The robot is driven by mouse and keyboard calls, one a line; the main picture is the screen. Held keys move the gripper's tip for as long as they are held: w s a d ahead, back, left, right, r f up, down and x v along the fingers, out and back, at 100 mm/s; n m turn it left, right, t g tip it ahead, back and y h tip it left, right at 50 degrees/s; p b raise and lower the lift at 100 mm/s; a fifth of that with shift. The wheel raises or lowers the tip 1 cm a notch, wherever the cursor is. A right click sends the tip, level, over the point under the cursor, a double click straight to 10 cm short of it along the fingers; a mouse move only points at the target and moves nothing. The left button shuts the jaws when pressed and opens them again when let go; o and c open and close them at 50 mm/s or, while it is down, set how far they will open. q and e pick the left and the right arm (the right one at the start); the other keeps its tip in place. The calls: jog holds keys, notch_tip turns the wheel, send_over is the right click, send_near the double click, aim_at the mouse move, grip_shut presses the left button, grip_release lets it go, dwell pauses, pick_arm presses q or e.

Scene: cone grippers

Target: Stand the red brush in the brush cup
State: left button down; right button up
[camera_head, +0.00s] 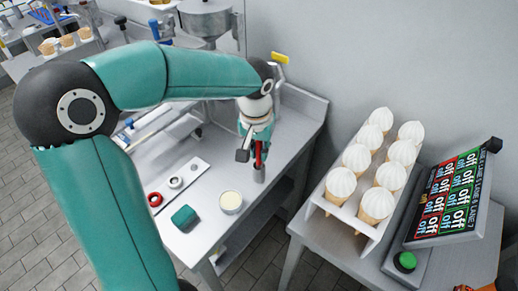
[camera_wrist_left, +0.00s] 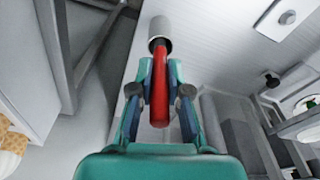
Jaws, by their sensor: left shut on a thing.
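The red brush (camera_head: 258,154) is held in my left gripper (camera_head: 254,146) over the right part of the steel table. In the left wrist view the brush's red handle (camera_wrist_left: 160,101) lies between the two fingers of the gripper (camera_wrist_left: 160,82). Its far end meets the dark mouth of a grey cylinder, which looks like the brush cup (camera_wrist_left: 160,27). This cup also shows just below the brush in the head view (camera_head: 259,174). The brush end appears to be inside the mouth; how deep is hidden. My right gripper is not in view.
A round tin with pale contents (camera_head: 231,202), a green block (camera_head: 184,217) and a red ring (camera_head: 155,199) stand left of the cup. A rack of white-topped cones (camera_head: 316,196) and an "off" panel (camera_head: 452,197) stand on the right table.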

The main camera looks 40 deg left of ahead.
pick_arm(q)
jog(key=c, duration=1)
grip_release()
jog(key=shift+c, duration=0.2)
notch_tip(320, 180, up, 12)
jog(key=s, duration=0.1)
jog(key=shift+s+d, duration=0.15)
jog(key=shift+d, duration=0.1)
jog(key=shift+f, duration=0.15)
